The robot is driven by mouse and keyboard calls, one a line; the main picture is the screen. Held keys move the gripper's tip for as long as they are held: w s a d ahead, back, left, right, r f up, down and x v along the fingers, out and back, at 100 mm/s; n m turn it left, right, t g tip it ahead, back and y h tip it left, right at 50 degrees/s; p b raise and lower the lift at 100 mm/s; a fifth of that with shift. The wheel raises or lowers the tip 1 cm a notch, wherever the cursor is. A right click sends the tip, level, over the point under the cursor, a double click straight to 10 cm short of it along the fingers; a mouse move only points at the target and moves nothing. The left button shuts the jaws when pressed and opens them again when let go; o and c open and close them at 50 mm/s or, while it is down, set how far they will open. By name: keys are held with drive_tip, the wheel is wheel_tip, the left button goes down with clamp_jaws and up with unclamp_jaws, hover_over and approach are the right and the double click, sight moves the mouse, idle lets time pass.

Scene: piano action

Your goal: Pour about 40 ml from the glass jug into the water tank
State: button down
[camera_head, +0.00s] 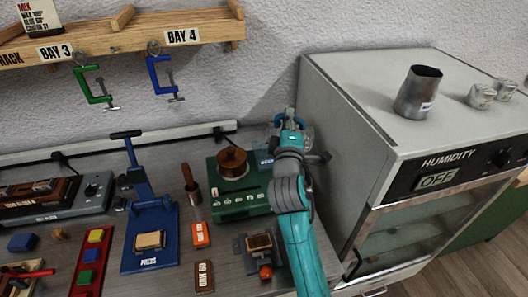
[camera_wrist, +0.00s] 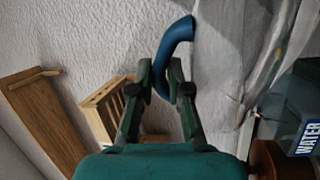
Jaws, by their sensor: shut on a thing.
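My gripper (camera_wrist: 161,82) is shut on the blue curved handle of the glass jug (camera_wrist: 240,50), whose clear body is on the right of the wrist view. In the head view my gripper (camera_head: 290,122) is by the wall, left of the grey cabinet, and mostly hides the jug. The dark blue-grey water tank (camera_wrist: 303,112) shows its WATER label at the right edge of the wrist view. In the head view the tank (camera_head: 263,159) is left of my arm, beside the copper pot. I cannot make out the jug's water level or any stream.
The humidity cabinet (camera_head: 335,110) stands close on the right, with a metal cup (camera_head: 418,92) on top. The copper pot (camera_head: 232,162) sits on a green device. A blue press (camera_head: 150,225) stands left. A wooden rack (camera_head: 120,38) with clamps hangs above.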

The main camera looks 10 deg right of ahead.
drive_tip(key=shift+s+d+r+p, duration=0.1)
drive_tip(key=shift+d+r+p, duration=0.15)
drive_tip(key=shift+d, duration=0.2)
drive_tip(key=shift+d, duration=0.1)
drive_tip(key=shift+a+r+n+p, duration=0.1)
drive_tip(key=shift+a+n+p, duration=0.1)
drive_tip(key=shift+n+p, duration=0.3)
idle(1.0)
